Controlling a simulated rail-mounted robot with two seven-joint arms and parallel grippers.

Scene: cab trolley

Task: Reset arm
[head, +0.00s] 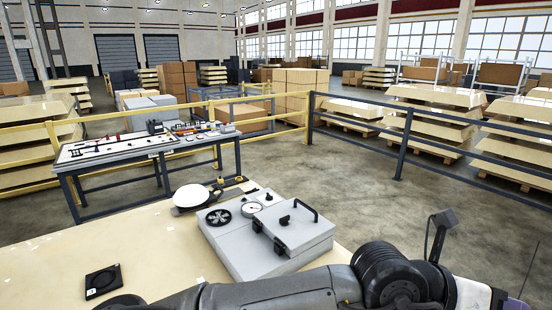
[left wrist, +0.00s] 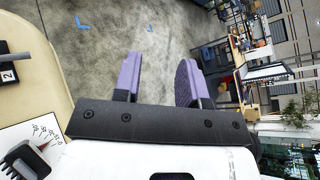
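My left arm crosses the bottom of the head view from left to right, and its white wrist shows at the lower right edge. The fingers cannot be made out there. In the left wrist view my left gripper (left wrist: 158,80) has two purple-padded fingers, apart and with nothing between them. They point over bare concrete floor, beyond a rounded table edge. My right gripper is in neither view.
A grey box (head: 310,235) with a handle, gauge and fan stands on the cream table (head: 50,245), close behind my arm. A white disc (head: 190,195) and a black square plate (head: 103,281) are nearby. Yellow and dark railings (head: 408,140) stand beyond.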

